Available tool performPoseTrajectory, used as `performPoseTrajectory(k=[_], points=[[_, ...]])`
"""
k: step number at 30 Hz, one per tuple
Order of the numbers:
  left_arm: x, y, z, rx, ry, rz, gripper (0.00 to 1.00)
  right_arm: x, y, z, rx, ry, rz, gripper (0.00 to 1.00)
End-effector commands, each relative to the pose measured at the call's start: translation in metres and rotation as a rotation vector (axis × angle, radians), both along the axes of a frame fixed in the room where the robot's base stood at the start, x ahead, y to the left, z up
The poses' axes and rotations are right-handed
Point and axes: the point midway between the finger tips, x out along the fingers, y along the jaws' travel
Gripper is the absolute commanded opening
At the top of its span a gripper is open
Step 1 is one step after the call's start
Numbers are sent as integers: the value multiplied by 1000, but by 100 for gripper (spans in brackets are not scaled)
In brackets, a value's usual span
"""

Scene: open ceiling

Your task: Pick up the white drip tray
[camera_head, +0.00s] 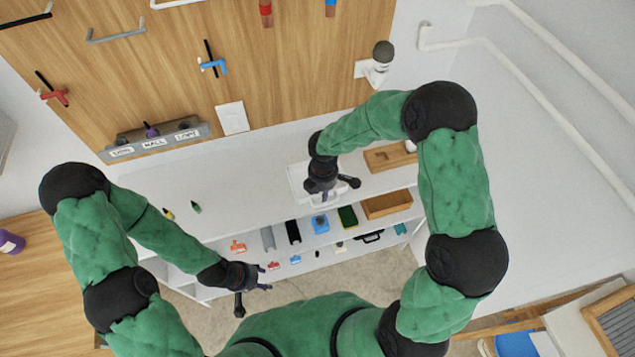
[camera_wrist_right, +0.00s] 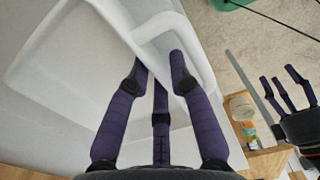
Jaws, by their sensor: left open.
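The white drip tray (camera_head: 297,178) lies on the white shelf top in the head view, partly hidden by my right gripper. In the right wrist view the tray (camera_wrist_right: 75,65) fills the upper left, with its loop handle (camera_wrist_right: 202,45) towards me. My right gripper (camera_head: 332,190) is over the tray's front side. In the wrist view the right gripper's fingertips (camera_wrist_right: 160,68) are at the handle, one of them inside the loop. Whether they press on it cannot be told. My left gripper (camera_head: 256,285) is open and empty, in front of the shelf's left part.
A wooden box (camera_head: 388,158) stands right of the tray on the shelf top. Lower shelves hold a blue item (camera_head: 320,224), a black-green tray (camera_head: 347,216) and a wooden tray (camera_head: 388,204). A labelled grey rack (camera_head: 157,140) stands back left. The shelf top's left-middle is mostly clear.

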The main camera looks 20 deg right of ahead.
Motion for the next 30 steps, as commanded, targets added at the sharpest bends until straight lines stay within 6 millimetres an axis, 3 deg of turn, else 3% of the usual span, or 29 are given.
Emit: performPoseTrajectory(k=[4,7,22,30], points=[[0,0,0,0,0,0,50,1,0,1,0,-2,0,22],[0,0,0,0,0,0,50,1,0,1,0,-2,0,0],[0,0,1,0,0,0,50,1,0,6,0,-4,-1,0],[0,0,5,0,0,0,50,0,3,39,0,-7,2,0]])
